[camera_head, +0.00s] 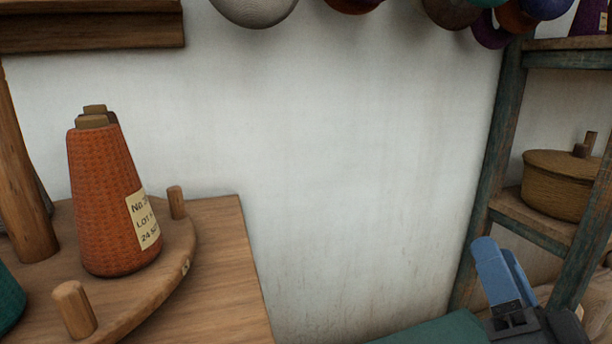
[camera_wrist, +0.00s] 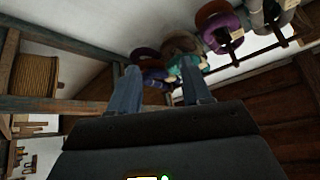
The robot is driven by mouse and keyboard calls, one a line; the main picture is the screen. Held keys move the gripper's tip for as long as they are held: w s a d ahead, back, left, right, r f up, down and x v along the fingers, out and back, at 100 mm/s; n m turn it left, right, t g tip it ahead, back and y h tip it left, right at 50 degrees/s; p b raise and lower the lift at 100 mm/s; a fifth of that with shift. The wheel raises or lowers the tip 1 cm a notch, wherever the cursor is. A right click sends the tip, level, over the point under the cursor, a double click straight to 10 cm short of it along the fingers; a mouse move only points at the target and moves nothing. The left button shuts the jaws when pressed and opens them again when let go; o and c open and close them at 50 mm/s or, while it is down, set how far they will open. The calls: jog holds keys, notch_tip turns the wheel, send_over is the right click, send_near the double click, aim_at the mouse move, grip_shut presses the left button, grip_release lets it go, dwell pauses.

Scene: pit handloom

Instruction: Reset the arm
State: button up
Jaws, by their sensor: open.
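My gripper (camera_head: 503,270) shows at the lower right of the head view, with its blue fingers pointing up in front of the shelf rack. In the wrist view my gripper (camera_wrist: 158,92) has its two blue fingers spread apart with nothing between them. It is open and empty. Most of my arm is out of the head view.
An orange yarn cone (camera_head: 108,200) with a paper label stands on a round pegged wooden stand (camera_head: 165,275) on a table (camera_head: 225,270) at left. A shelf rack (camera_head: 497,150) holding a lidded basket (camera_head: 560,180) is at right. Yarn bundles (camera_wrist: 225,30) hang overhead. A white wall fills the middle.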

jog(key=s+f+n+g, duration=0.35)
jog(key=s+f, duration=0.55)
jog(key=s, duration=0.6)
jog(key=s+f+n+g, duration=0.35)
jog(key=s+f, duration=0.55)
jog(key=s, duration=0.5)
jog(key=s+r+g+p, duration=0.1)
jog(key=s+g, duration=0.1)
jog(key=s, duration=0.3)
notch_tip(320, 180, up, 12)
jog(key=p, duration=1.2)
jog(key=shift+a+h, duration=0.4)
jog(key=shift+a, duration=0.05)
